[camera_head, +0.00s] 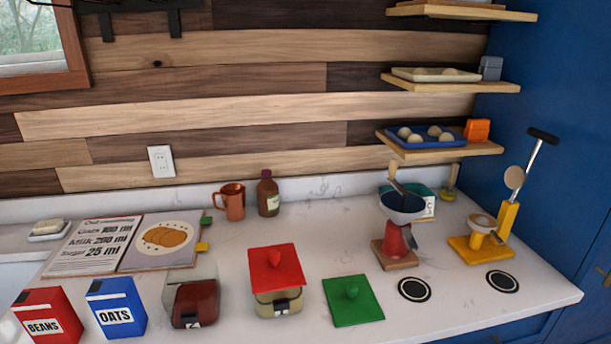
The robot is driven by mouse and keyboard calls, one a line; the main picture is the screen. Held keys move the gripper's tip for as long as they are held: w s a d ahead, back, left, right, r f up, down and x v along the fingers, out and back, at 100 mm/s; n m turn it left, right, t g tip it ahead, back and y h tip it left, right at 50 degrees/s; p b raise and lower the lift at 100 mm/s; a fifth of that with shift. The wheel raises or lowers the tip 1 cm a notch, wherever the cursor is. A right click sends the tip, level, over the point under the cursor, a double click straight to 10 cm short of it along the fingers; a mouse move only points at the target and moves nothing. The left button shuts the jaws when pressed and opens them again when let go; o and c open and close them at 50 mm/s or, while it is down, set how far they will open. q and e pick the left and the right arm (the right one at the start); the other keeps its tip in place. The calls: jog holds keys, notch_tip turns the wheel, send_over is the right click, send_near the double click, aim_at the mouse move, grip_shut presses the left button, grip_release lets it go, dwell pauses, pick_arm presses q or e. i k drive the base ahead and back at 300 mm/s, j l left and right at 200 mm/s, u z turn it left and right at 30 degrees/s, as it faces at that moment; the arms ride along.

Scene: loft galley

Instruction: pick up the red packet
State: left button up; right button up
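The red packet (48,314) stands upright on the white counter (225,322) at the bottom left of the head view. Its white label reads "BEANS". Its lower edge is cut off by the frame. A blue packet (117,308) labelled "OATS" stands just to its right, with a narrow gap between them. Neither of my grippers shows in the head view.
An open recipe book (115,243) lies behind the packets. A red grinder (396,243) and a yellow stand (473,248) are at the right.

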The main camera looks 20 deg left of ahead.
aim_at(47, 314)
jog(key=u, duration=1.45)
